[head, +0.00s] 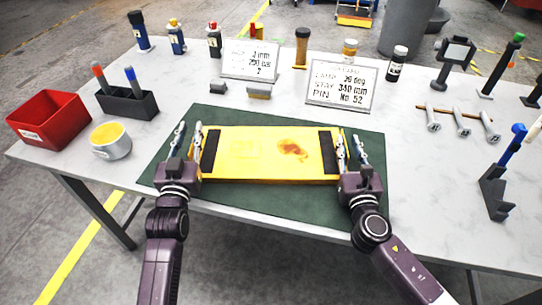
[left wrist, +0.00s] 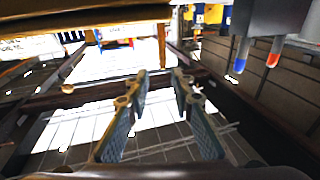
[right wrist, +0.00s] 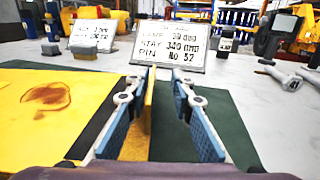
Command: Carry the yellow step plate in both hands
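The yellow step plate (head: 262,154) lies flat over a dark green mat, with a black strip near each end and a brown stain right of its middle. My left gripper (head: 187,140) is open at the plate's left end; its fingers also show apart in the left wrist view (left wrist: 158,100). I cannot tell whether it touches the plate. My right gripper (head: 351,148) is open at the right end. In the right wrist view, the plate's edge (right wrist: 149,115) shows between its fingers, the left finger overlapping the plate and the right finger outside it.
The green mat (head: 225,198) covers the table's front middle. A red bin (head: 48,118), a pen holder (head: 128,103) and a yellow-topped cup (head: 111,141) stand left. Two sign cards (head: 340,90) stand behind the plate. Bolts (head: 461,123) and a blue-handled tool (head: 505,165) are right.

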